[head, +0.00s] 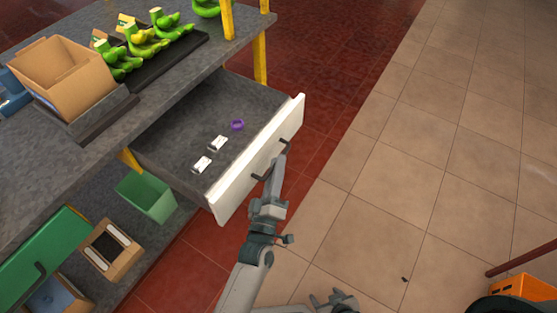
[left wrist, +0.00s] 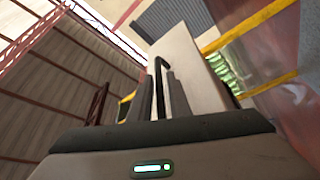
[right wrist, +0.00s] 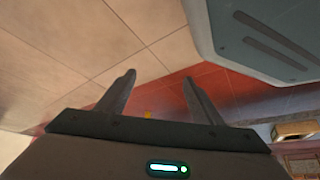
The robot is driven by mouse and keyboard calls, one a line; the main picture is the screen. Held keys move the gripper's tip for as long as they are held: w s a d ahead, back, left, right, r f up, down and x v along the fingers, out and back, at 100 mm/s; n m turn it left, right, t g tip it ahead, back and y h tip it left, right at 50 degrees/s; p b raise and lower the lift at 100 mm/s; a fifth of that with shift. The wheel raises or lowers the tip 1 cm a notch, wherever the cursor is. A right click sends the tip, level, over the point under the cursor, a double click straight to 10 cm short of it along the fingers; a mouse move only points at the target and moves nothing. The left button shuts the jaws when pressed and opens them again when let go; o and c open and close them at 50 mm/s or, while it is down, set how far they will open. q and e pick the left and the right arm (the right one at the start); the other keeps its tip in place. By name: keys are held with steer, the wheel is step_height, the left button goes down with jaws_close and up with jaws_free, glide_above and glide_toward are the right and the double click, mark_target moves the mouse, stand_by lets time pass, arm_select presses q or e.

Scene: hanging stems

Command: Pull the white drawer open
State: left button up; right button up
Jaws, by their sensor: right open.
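The white drawer (head: 235,190) stands pulled out from under the grey worktop, its inside showing. Its white front also shows in the left wrist view (left wrist: 192,55). A dark bar handle (head: 286,144) runs along the front and appears between my left fingers in the left wrist view (left wrist: 158,68). My left gripper (head: 274,168) is at the middle of this handle, its fingers close in on either side of the bar, shut on it. My right gripper (head: 335,297) is low at the bottom edge, open and empty in the right wrist view (right wrist: 158,92), away from the drawer.
Inside the drawer lie a purple ring-like item (head: 237,125) and two small white items (head: 202,164). On the worktop (head: 60,165) stand a cardboard box (head: 65,80) and green bananas (head: 145,45). A green bin (head: 147,197) is below. Tiled floor to the right is mostly clear.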

arm_select(q)
steer(key=b+v, duration=0.2)
steer(key=v, duration=1.3)
arm_select(e)
steer(key=shift+s+d+f+g+h, duration=0.15)
steer(key=shift+s+d+f+g, duration=0.3)
steer(key=shift+d, duration=0.2)
steer(key=shift+s+d+f+g+h, duration=0.15)
steer(key=shift+s+d+f+g, duration=0.2)
steer(key=shift+s+d, duration=0.2)
arm_select(q)
steer(key=shift+w+f, duration=0.1)
